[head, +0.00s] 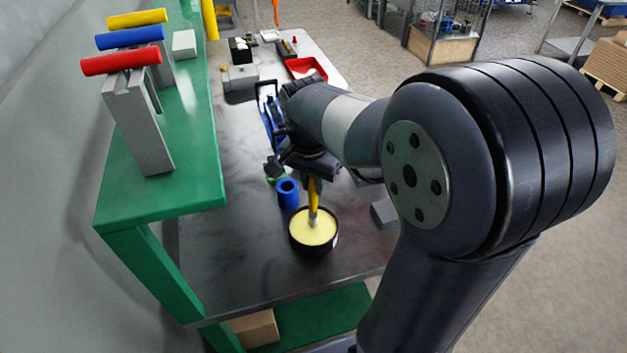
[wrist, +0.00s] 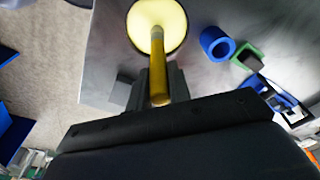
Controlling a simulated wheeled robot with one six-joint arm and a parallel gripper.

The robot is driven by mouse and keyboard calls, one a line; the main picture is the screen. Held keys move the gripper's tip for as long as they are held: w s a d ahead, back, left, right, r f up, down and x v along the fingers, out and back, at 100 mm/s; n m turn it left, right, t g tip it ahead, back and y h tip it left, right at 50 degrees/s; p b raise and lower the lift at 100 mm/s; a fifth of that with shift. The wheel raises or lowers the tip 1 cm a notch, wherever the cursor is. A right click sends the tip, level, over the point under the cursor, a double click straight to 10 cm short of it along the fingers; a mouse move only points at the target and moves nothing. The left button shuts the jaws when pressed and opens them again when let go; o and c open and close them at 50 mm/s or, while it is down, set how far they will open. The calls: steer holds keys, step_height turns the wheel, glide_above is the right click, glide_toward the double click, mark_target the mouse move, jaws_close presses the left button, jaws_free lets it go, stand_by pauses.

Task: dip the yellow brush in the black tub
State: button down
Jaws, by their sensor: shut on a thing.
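The yellow brush (head: 313,193) hangs upright below my gripper (head: 308,176), with its tip pointing down into the black tub (head: 313,249). The tub holds pale yellow contents. The brush's lower end overlaps the yellow surface; I cannot tell exactly how deep it is. In the wrist view my gripper (wrist: 160,90) is shut on the brush handle (wrist: 160,85), and the brush end lies over the tub's yellow contents (wrist: 172,18). My arm hides part of the gripper in the head view.
A blue ring-shaped holder (head: 288,194) stands close to the tub's upper left. A green shelf (head: 160,200) with red, blue and yellow handled tools runs along the left. A red tray (head: 306,68) lies farther back. The grey table (head: 235,250) is clear left of the tub.

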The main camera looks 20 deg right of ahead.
steer(key=shift+f+b, duration=0.3)
steer(key=shift+f, duration=0.25)
stand_by(1.5)
step_height(320, 180, up, 7)
steer(key=p, duration=0.6)
steer(key=shift+r, duration=0.1)
stand_by(0.8)
